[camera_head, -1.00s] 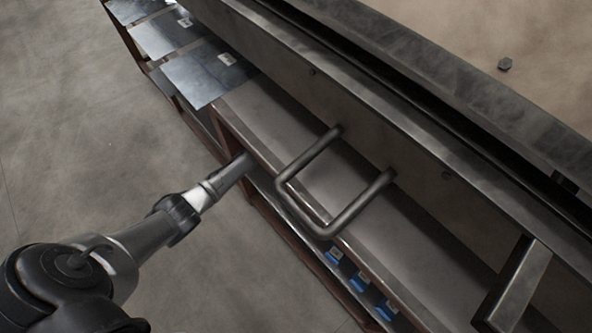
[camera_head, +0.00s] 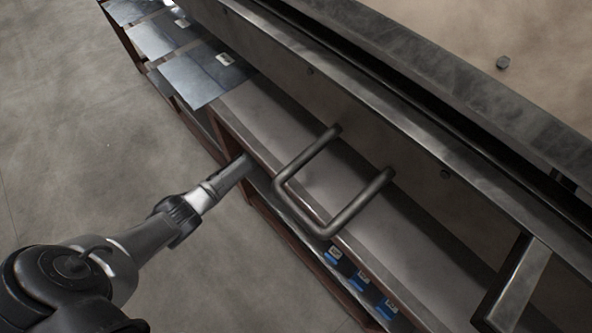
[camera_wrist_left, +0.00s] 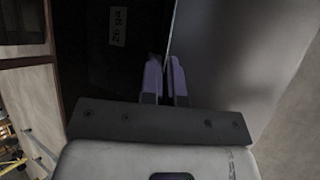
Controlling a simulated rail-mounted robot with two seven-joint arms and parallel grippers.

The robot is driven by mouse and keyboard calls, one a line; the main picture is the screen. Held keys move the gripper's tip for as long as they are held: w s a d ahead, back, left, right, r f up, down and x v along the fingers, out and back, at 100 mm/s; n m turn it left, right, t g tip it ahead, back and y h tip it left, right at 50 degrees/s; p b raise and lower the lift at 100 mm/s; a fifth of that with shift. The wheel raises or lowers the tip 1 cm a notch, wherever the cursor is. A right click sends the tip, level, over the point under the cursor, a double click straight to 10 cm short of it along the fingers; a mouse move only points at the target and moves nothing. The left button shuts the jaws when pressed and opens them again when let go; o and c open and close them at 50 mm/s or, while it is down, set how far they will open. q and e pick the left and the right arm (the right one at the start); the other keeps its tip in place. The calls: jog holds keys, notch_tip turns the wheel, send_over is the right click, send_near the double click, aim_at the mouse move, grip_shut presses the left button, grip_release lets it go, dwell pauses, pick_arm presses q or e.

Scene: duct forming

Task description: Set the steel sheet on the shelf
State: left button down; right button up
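Several flat steel sheets with small labels lie side by side along the shelf unit; the nearest steel sheet (camera_head: 200,78) is at the upper left of the head view. My left arm reaches in below the edge of the shelf top (camera_head: 258,122), which hides its gripper there. In the left wrist view the left gripper (camera_wrist_left: 165,62) has its two fingers close together with a narrow gap. A smooth grey panel (camera_wrist_left: 225,50) has its edge at the fingers, and a dark surface with a "26 ga" label (camera_wrist_left: 117,27) lies to the left. Whether anything is clamped is unclear. My right gripper is out of view.
A bent metal bar handle (camera_head: 345,217) juts out over the shelf top from the workbench side. Another metal bar (camera_head: 517,285) is at lower right. Blue-marked items (camera_head: 360,281) sit on a lower level. The floor at left is clear.

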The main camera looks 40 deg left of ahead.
pick_arm(q)
jog(key=c, duration=1.3)
grip_release()
jog(key=shift+o, duration=0.2)
jog(key=p+v, duration=0.3)
jog(key=v, duration=0.4)
jog(key=shift+r, duration=0.2)
jog(key=shift+s+a, duration=0.1)
